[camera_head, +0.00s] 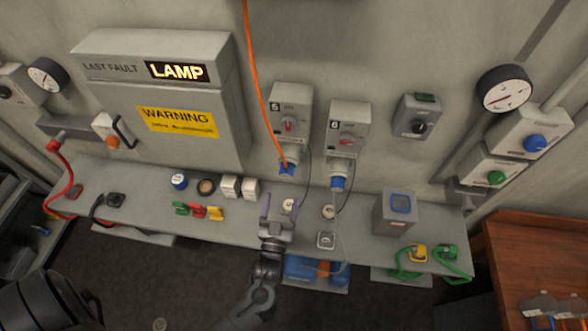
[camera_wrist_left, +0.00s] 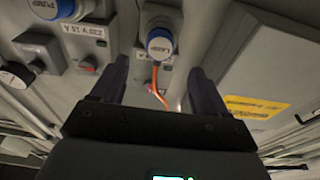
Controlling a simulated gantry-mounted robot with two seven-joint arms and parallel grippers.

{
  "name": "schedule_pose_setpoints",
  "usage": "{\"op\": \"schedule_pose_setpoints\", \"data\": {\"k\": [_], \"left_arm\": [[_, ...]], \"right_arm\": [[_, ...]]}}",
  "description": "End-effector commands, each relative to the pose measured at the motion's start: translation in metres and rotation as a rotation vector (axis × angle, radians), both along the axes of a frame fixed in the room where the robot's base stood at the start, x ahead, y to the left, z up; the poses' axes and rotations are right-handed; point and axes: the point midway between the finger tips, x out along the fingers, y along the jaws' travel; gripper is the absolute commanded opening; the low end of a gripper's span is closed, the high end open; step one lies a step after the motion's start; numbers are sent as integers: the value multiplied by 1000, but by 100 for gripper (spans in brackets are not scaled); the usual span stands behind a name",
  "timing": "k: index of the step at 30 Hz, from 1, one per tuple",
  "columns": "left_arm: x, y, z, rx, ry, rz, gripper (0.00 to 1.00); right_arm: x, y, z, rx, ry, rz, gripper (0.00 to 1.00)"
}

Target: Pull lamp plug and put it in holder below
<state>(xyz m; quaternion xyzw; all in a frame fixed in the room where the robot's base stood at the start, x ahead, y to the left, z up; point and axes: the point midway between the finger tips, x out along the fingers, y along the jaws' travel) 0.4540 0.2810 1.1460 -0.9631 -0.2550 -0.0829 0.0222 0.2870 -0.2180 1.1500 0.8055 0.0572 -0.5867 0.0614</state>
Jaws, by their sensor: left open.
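The lamp plug (camera_head: 287,169) is blue, with an orange cable, and sits in the socket under switch box 5 (camera_head: 291,115). In the left wrist view the plug (camera_wrist_left: 160,44) faces me, labelled LAMP, ahead of the gap between my fingers and apart from them. My left gripper (camera_head: 278,208) is open and empty, below the plug over the shelf, with its fingers pointing to the wall. It also shows in the wrist view (camera_wrist_left: 158,88). A round pale holder (camera_head: 289,205) on the shelf lies beneath socket 5, partly hidden by the gripper. My right gripper is out of view.
A second blue plug (camera_head: 337,184), labelled PUMP in the wrist view (camera_wrist_left: 50,8), sits under switch box 6 (camera_head: 348,127) with a thin grey cable. Another round holder (camera_head: 328,212) lies beneath it.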

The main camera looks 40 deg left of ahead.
Motion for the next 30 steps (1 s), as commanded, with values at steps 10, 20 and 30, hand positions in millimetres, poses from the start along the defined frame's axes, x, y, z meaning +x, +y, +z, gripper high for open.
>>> {"op": "schedule_pose_setpoints", "data": {"k": [10,20,30], "left_arm": [[2,0,1,1,-3,0,74],[15,8,4,2,-6,-1,74],[50,28,11,2,-5,-1,74]], "right_arm": [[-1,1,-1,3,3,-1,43],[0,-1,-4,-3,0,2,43],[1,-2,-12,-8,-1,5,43]]}}
